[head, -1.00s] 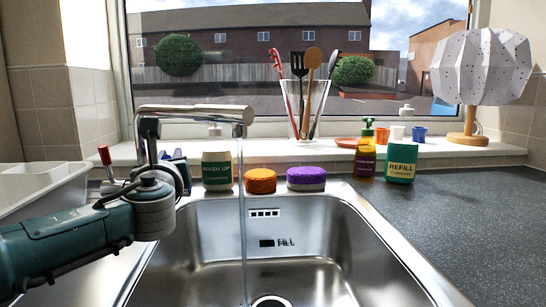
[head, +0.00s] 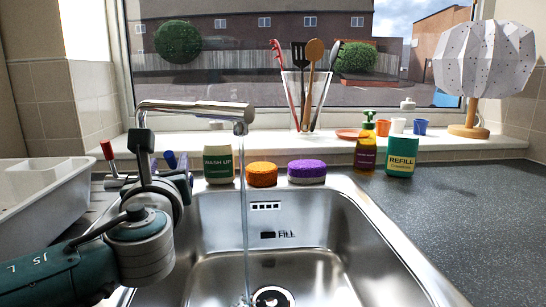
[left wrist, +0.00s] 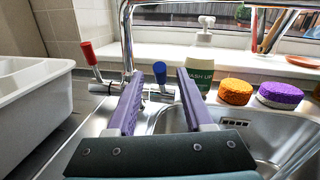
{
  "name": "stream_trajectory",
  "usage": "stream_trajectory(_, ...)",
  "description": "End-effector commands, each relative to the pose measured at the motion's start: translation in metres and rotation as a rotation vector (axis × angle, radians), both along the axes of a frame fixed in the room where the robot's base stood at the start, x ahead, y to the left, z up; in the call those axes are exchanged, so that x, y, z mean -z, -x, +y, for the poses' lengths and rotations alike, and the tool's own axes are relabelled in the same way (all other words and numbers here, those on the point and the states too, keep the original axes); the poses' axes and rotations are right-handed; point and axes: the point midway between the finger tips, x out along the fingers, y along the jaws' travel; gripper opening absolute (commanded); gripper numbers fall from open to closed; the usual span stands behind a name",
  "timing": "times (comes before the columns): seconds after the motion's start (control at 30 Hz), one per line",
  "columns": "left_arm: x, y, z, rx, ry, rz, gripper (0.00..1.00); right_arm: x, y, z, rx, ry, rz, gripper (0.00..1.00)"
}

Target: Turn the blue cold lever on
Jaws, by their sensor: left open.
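The blue cold lever (left wrist: 160,72) stands upright on the tap body in the left wrist view, seen between my fingers and beyond them. In the head view a blue tip (head: 170,159) shows just past my wrist. The red lever (left wrist: 89,55) is to its left and leans left; it also shows in the head view (head: 107,150). My left gripper (left wrist: 160,86) is open and empty, its two purple fingers pointing toward the blue lever; contact is not visible. The chrome spout (head: 195,107) has water running from it. My right gripper is not in view.
A white rack (head: 40,200) stands at the left. A wash-up bottle (head: 218,164), orange sponge (head: 262,174) and purple sponge (head: 306,172) line the back of the steel sink (head: 330,215). Beside the left wrist the sink basin is open. The right counter (head: 465,210) is largely clear.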

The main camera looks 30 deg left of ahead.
Motion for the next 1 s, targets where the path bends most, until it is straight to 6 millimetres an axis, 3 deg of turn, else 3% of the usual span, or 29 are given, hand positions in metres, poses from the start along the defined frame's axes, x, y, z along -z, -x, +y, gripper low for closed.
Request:
stream_trajectory(0.23, 0.001, 0.022, -0.019, 0.0, -0.001, 0.001, 0.52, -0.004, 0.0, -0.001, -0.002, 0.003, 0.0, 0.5)
stream_trajectory(0.77, 0.001, 0.024, -0.02, -0.001, 0.009, -0.002, 0.52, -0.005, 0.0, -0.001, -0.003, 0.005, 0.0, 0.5)
stream_trajectory(0.87, 0.001, 0.034, -0.023, -0.018, 0.145, -0.032, 0.52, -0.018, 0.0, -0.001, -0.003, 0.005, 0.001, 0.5)
stream_trajectory(0.97, 0.008, 0.066, -0.035, -0.094, 0.511, -0.114, 0.52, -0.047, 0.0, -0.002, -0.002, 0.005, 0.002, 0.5)
stream_trajectory(1.0, 0.012, 0.085, -0.043, -0.156, 0.713, -0.157, 0.52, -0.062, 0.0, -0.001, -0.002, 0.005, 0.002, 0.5)
